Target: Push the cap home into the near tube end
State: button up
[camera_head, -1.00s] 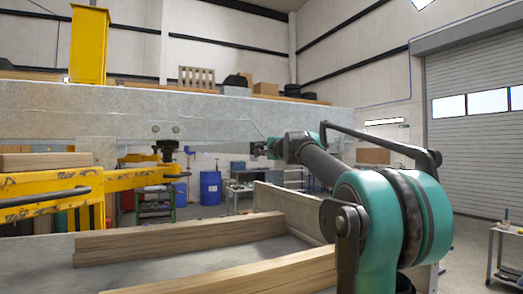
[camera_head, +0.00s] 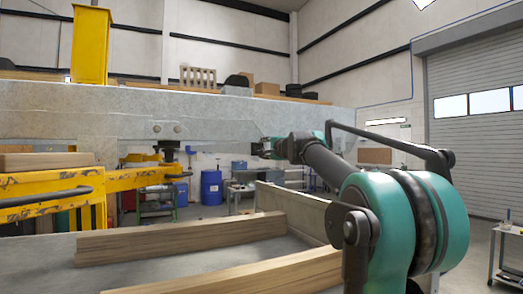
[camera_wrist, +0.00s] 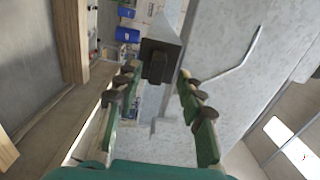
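In the wrist view a black square cap (camera_wrist: 156,62) is ahead of my gripper (camera_wrist: 158,80), at the near end of a grey metal tube (camera_wrist: 173,18). The cap's body stands out from the tube end; how deep it sits is hidden. My gripper's fingers are spread, one on each side of the cap's line, with gaps to the cap. They do not seem to hold it. In the head view my gripper (camera_head: 262,148) is small, beside the grey trailer frame (camera_head: 220,112). The cap cannot be made out there.
Timber beams (camera_head: 180,238) lie on the grey bed below my arm. A yellow frame (camera_head: 50,195) stands at left, with a dark clamp-like part (camera_head: 168,150) under the trailer frame. A blue barrel (camera_head: 211,187) and workbenches stand behind. The trailer frame runs close beside my gripper.

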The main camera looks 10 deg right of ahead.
jog(key=v, duration=0.9)
jog(key=shift+s, duration=0.3)
jog(key=shift+f, duration=0.1)
jog(key=s+a+f+n+g, duration=0.2)
jog(key=s+f+n+g, duration=0.15)
jog(key=f, duration=0.85)
jog(key=s+a+f+n+g, duration=0.2)
jog(key=s+a+f+n, duration=0.15)
jog(key=f, duration=0.85)
jog(key=s+a+f+n+g, duration=0.2)
jog(key=s+f+n, duration=0.15)
jog(key=f, duration=0.85)
jog(key=s+d+f+n+g+h, duration=0.2)
jog(key=s+d+f, duration=0.2)
jog(key=s+f, duration=0.7)
jog(key=s+d+f+n+g+h, duration=0.2)
jog(key=s+d+f, duration=0.3)
jog(key=s+f, duration=0.7)
notch_tip(320, 180, down, 5)
jog(key=shift+r+g+h, duration=0.25)
jog(key=shift+g+h, duration=0.5)
jog(key=shift+h, duration=0.05)
